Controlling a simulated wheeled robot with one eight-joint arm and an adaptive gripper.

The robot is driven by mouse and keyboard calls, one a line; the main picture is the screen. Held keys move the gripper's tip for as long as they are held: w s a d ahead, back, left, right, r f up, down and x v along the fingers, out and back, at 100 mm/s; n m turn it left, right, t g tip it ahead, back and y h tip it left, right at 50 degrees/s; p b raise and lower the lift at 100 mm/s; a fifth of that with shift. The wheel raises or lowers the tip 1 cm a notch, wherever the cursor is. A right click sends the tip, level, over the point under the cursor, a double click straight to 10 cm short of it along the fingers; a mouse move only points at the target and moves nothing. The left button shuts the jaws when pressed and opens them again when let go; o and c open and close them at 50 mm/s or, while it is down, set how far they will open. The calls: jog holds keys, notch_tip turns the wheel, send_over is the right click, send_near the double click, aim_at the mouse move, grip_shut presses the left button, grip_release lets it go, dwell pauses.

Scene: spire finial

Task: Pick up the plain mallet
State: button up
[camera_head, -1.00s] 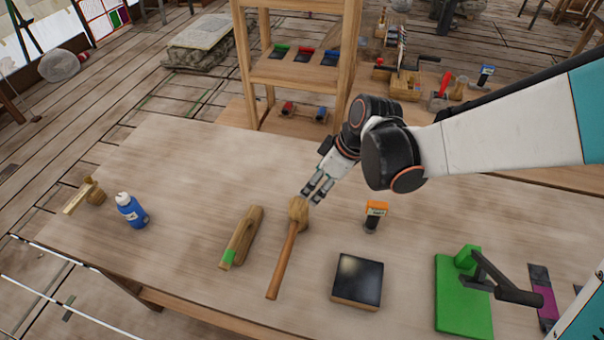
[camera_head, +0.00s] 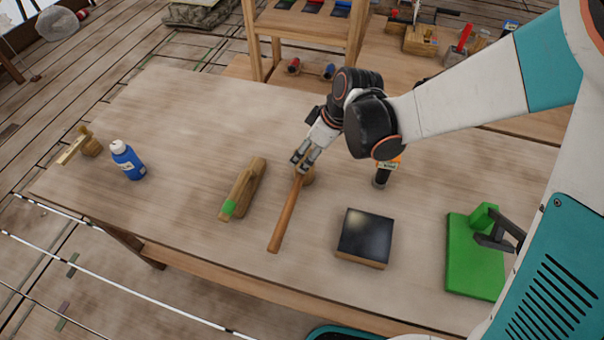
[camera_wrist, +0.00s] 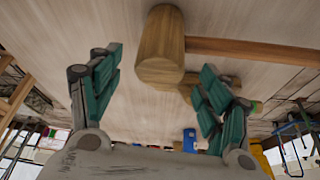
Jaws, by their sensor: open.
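The plain mallet lies on the wooden table with its brown handle (camera_head: 286,217) pointing toward the front edge. Its wooden head is partly hidden behind my gripper (camera_head: 303,161) in the head view. In the wrist view the mallet head (camera_wrist: 162,45) shows near the top middle, with the handle running to the right. My gripper (camera_wrist: 162,92) is open there, its teal-padded fingers spread apart with nothing held between them. The head appears just beyond the fingertips; I cannot tell whether they touch.
A wooden block with a green mark (camera_head: 242,188) lies left of the mallet. An orange-topped item (camera_head: 382,174) stands to its right, and a black-topped block (camera_head: 365,236) at front right. A blue bottle (camera_head: 127,160) and green stand (camera_head: 474,260) are farther off.

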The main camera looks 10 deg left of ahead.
aim_at(306, 154)
jog(key=b+x, duration=0.1)
jog(key=x, duration=0.2)
jog(key=c, duration=1.3)
jog(key=shift+o, duration=0.2)
jog(key=shift+r, duration=0.1)
